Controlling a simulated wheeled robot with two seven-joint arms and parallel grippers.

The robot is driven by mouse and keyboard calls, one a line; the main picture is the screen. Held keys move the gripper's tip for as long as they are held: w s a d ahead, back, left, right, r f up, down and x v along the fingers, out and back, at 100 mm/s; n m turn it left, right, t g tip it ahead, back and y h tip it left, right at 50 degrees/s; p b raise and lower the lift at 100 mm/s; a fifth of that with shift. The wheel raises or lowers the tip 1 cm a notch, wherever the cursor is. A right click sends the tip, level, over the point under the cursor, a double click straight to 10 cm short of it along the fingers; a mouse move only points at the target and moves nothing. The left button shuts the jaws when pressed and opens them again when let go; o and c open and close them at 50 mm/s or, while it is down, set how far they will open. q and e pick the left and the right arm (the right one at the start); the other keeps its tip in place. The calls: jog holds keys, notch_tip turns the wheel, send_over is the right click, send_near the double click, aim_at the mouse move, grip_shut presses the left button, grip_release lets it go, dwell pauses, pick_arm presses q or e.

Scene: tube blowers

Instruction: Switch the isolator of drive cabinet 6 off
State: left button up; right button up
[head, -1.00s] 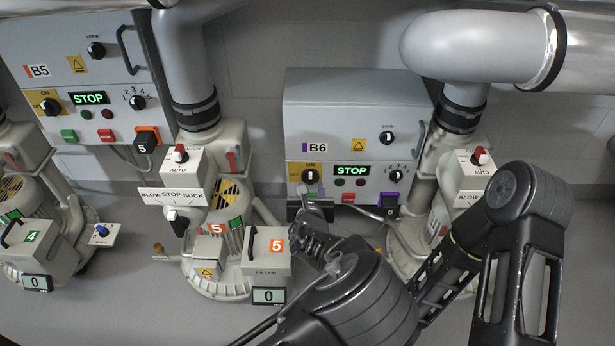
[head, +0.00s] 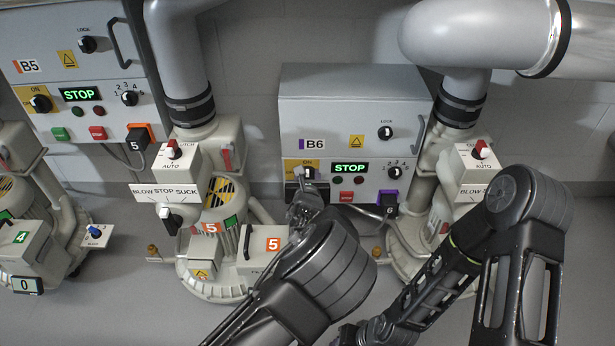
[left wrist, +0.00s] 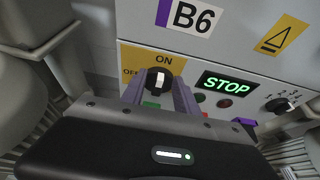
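Drive cabinet B6 (head: 325,112) is a grey box on the back wall with a green STOP display (head: 350,168). Its isolator is a black knob (head: 308,172) with a white pointer on a yellow ON/OFF plate (head: 291,166). In the left wrist view the isolator knob (left wrist: 159,79) has its pointer roughly upright, toward ON. My left gripper (head: 303,190) is at the panel's lower left. In the left wrist view its fingers (left wrist: 159,93) are apart, one on each side of the knob; contact is unclear. My right gripper does not clearly show.
Cabinet B5 (head: 45,30) hangs at the left, with blower 5 (head: 215,240) between the cabinets. A purple tag marked 6 (head: 388,210) and a red button (head: 346,196) are right of my left gripper. My other arm fills the lower right.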

pick_arm(q)
grip_shut()
jog(key=shift+a, duration=0.15)
dwell(0.6)
jog(key=shift+n+p, duration=0.3)
jog(key=shift+n, duration=0.1)
jog(key=shift+a+f+n+h, duration=0.15)
jog(key=shift+a+n+h, duration=0.25)
jog(key=shift+n+h, duration=0.5)
jog(key=shift+a+f+n+h, duration=0.1)
jog(key=shift+a+n+h, duration=0.25)
jog(key=shift+n+h, duration=0.55)
grip_release()
